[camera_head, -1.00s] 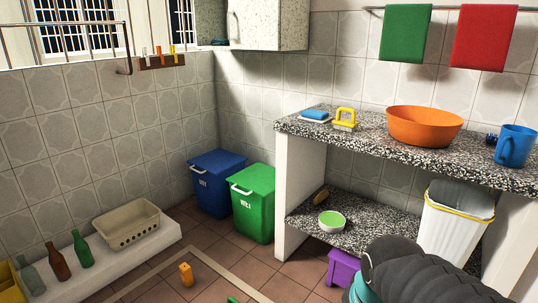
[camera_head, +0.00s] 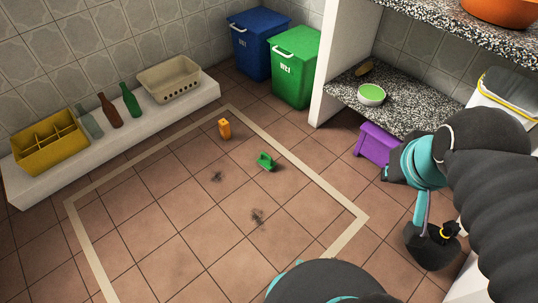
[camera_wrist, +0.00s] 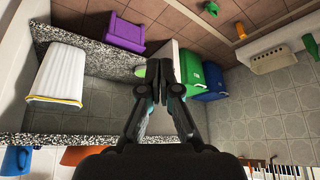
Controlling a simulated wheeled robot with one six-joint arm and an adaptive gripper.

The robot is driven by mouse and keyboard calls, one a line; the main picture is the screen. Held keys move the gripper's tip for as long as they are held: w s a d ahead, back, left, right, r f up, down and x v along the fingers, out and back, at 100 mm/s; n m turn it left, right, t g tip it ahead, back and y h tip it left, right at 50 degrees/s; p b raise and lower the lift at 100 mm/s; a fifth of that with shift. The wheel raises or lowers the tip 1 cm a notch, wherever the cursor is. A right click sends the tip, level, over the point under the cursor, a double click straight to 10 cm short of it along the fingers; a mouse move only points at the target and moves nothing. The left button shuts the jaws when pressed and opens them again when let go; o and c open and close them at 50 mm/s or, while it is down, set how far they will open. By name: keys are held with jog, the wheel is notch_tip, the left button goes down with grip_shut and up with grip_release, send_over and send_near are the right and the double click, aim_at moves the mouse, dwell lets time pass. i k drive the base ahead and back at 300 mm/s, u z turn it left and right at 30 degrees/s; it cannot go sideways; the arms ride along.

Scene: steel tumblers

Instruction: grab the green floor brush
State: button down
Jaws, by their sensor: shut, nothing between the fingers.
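The green floor brush (camera_head: 266,161) is small and lies on the brown tiled floor inside a pale outlined rectangle, near its far right side. A small green piece at the top edge of the wrist view (camera_wrist: 212,8) looks like the same brush, partly cut off. My gripper (camera_wrist: 168,68) is shut and empty in the wrist view, well apart from the brush. In the head view my arm stands at the right, and the fingertips cannot be made out clearly there.
An orange block (camera_head: 225,128) stands near the brush. Blue (camera_head: 258,45) and green (camera_head: 296,68) bins stand behind. A purple box (camera_head: 375,144) is by the stone shelf (camera_head: 407,115). A white ledge (camera_head: 30,185) runs left with bottles and crates. Dark smudges mark the otherwise clear floor.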

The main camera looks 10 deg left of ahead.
aim_at(265, 160)
jog(key=u, duration=2.25)
jog(key=i, duration=3.2)
jog(key=z, duration=3.6)
